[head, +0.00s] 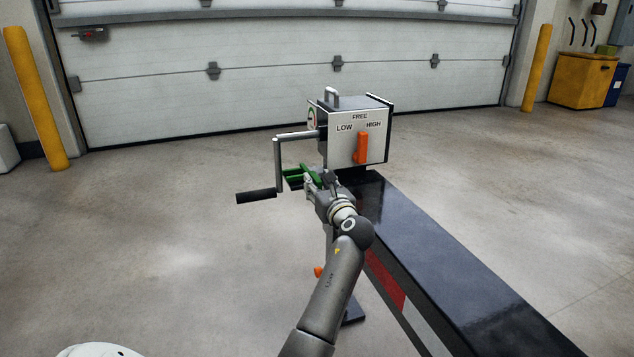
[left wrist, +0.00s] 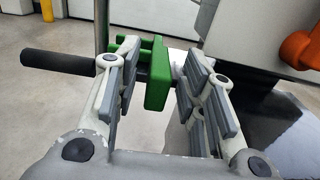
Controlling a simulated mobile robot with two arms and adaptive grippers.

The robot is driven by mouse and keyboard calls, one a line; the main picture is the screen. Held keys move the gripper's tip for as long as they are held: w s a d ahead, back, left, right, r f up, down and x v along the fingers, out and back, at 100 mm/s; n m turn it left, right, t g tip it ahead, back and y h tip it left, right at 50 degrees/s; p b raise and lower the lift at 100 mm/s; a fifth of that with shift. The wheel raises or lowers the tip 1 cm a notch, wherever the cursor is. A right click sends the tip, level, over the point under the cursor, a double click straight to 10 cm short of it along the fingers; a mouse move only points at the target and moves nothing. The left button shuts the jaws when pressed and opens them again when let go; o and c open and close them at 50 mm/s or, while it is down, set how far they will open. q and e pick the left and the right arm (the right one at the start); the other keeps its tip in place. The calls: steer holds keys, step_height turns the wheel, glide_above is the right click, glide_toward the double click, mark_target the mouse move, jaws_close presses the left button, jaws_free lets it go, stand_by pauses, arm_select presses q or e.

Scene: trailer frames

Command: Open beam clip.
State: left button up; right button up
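The beam clip is a green part (head: 293,174) below the crank on the left side of the grey box (head: 345,145). It also shows as a green block (left wrist: 156,75) in the left wrist view. My left gripper (head: 316,181) is at the clip. In the left wrist view its two padded fingers (left wrist: 158,72) stand apart, one on each side of the green block. Narrow gaps seem to remain between pads and block; contact cannot be told for certain. The clip's lower part is partly hidden by my gripper. My right gripper is not in view.
A crank with a black handle (head: 256,196) sticks out left of the clip, close to my left finger. The box has an orange lever (head: 361,149) and stands at the far end of a black beam (head: 440,255). Open floor (head: 150,240) lies to the left.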

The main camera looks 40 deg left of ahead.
arm_select(q)
steer(key=v, duration=1)
steer(key=shift+d, duration=0.2)
steer(key=shift+s, duration=0.15)
